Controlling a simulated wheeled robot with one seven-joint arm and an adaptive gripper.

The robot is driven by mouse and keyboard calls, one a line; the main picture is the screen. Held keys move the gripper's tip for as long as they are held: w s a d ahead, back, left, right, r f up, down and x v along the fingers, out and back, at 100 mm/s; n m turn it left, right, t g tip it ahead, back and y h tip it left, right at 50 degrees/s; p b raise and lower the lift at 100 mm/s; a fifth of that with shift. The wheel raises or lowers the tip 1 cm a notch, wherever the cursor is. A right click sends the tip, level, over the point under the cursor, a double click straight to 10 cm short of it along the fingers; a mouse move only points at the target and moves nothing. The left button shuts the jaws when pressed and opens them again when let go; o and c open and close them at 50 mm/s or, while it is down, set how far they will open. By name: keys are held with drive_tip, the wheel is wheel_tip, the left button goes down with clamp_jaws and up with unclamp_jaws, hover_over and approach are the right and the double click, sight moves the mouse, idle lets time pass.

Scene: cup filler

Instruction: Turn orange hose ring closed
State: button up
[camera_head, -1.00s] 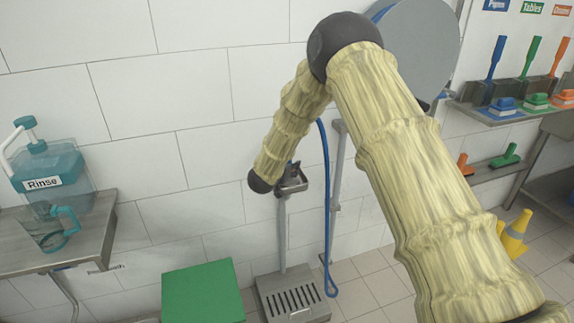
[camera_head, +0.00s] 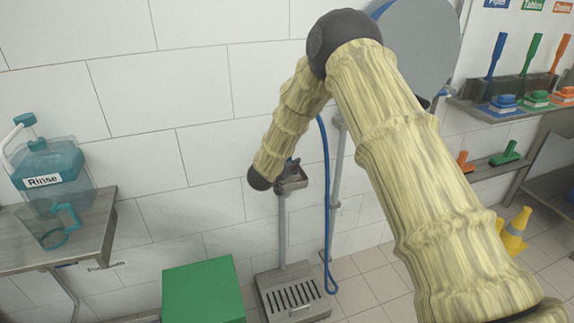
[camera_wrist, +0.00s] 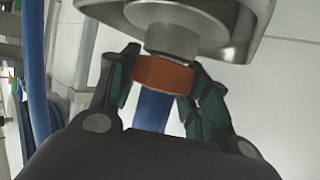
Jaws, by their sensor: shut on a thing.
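The orange hose ring (camera_wrist: 163,75) shows in the wrist view, below a grey metal fitting (camera_wrist: 172,40) under a steel holder (camera_wrist: 240,30). A blue hose (camera_wrist: 153,110) runs down from the ring. My gripper (camera_wrist: 165,85) has one dark finger on each side of the ring and is shut on it. In the head view, the end of my arm is at the steel holder (camera_head: 291,180) on the wall post.
A blue hose loop (camera_head: 327,220) hangs beside the post, below a round grey reel (camera_head: 420,45). A green box (camera_head: 204,292) and a drain grate (camera_head: 292,298) are on the floor. A rinse jug (camera_head: 50,170) stands on a steel table (camera_head: 90,235) at left.

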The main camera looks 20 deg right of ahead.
drive_tip(key=o, duration=1)
drive_tip(key=shift+o, duration=0.2)
drive_tip(key=v, duration=1.2)
drive_tip(key=shift+r, duration=0.1)
